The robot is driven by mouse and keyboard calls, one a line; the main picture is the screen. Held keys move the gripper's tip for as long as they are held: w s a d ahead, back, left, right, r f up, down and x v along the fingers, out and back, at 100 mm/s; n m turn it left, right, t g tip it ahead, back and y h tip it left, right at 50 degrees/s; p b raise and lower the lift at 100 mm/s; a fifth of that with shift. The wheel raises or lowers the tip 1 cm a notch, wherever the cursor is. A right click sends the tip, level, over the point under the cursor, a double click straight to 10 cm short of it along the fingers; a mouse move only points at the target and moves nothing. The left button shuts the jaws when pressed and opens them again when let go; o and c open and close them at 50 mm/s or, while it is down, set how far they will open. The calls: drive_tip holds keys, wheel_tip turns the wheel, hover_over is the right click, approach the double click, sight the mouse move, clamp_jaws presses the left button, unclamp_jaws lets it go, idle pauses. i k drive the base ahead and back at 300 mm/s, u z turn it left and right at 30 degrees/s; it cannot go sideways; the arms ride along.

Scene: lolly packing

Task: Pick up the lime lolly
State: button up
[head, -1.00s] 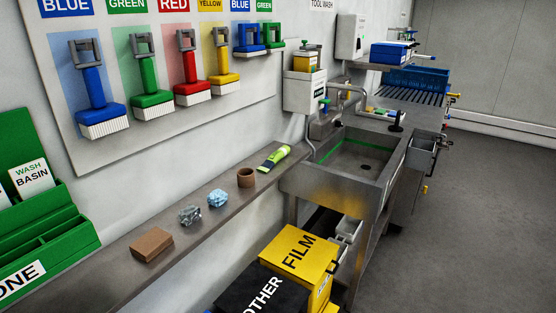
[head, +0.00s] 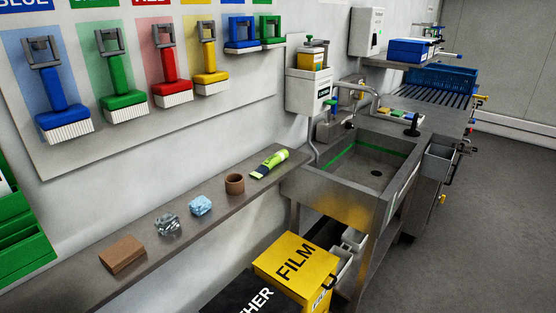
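No thing that I can clearly tell to be a lime lolly shows in the head view. The only lime-coloured loose thing is a slim lime-green and dark item (head: 269,163), like a tube or packet. It lies on the narrow grey shelf (head: 190,240) along the wall, at the end near the sink. It is too small to tell what it is. My gripper is not in view.
The shelf also holds a brown cup (head: 235,184), a light blue crumpled piece (head: 201,205), a grey crumpled piece (head: 167,224) and a brown block (head: 123,254). A yellow FILM bin (head: 296,262) and steel sink (head: 372,170) stand beside it. Grey floor (head: 485,220) is clear at right.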

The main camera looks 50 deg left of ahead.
sight(277, 158)
drive_tip(key=z, duration=0.05)
drive_tip(key=i, duration=2.7)
drive_tip(key=u, duration=2.5)
